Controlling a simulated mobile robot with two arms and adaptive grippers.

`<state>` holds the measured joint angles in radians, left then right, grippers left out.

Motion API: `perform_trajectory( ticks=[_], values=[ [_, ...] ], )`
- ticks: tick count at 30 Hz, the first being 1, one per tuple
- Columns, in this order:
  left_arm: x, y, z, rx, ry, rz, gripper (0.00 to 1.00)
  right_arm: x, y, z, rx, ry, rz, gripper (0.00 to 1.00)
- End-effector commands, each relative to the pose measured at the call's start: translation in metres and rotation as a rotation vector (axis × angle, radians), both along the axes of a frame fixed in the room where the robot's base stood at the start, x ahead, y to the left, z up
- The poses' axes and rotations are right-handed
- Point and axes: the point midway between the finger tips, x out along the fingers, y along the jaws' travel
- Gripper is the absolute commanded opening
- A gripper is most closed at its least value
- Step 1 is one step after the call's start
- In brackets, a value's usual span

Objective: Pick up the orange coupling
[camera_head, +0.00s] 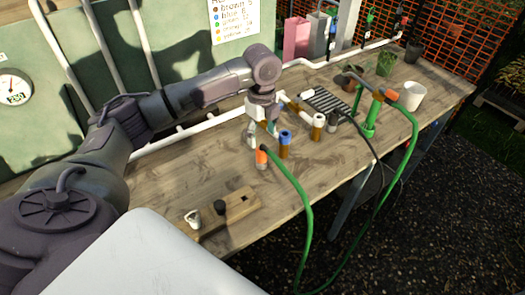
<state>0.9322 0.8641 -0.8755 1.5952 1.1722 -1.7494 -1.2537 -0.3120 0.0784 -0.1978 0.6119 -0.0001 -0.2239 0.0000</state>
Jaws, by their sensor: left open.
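My left gripper (262,132) hangs over the middle of the workbench (190,165), fingers pointing down, open, with nothing visibly held. An orange piece (262,155) on the end of a green hose is just below its fingers; whether they touch it I cannot tell. A second orange piece (390,94) is on the hose's other end by a green stand at the right. I cannot tell which orange piece is the coupling. My right gripper is not in view.
A blue-topped brown tube (285,146) and a white-topped brown tube (318,128) stand close right of the gripper. A wooden block (232,212) lies at the front left. A white cup (412,96) stands at the right. The green hose (306,235) hangs over the front edge.

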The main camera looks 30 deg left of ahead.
Motion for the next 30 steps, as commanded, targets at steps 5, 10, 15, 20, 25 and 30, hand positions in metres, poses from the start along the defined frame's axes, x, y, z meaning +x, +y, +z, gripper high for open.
perform_trajectory(
  ticks=[5,10,15,20,25,30],
  values=[
    [0.000,0.000,-0.025,-0.001,0.001,0.000,0.66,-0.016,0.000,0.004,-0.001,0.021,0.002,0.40],
    [0.000,0.000,-0.035,0.000,0.000,0.001,0.66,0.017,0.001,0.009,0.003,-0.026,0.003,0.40],
    [-0.002,0.003,-0.059,0.000,0.003,0.001,0.66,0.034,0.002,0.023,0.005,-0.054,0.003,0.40],
    [-0.001,0.003,-0.079,0.000,-0.001,0.000,0.66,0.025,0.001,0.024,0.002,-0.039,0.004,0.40],
    [-0.001,0.003,-0.083,0.001,-0.002,0.000,0.66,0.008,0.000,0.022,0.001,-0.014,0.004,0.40],
    [-0.001,0.003,-0.083,0.001,-0.002,0.000,0.56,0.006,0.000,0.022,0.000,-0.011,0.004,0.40]
  ],
)
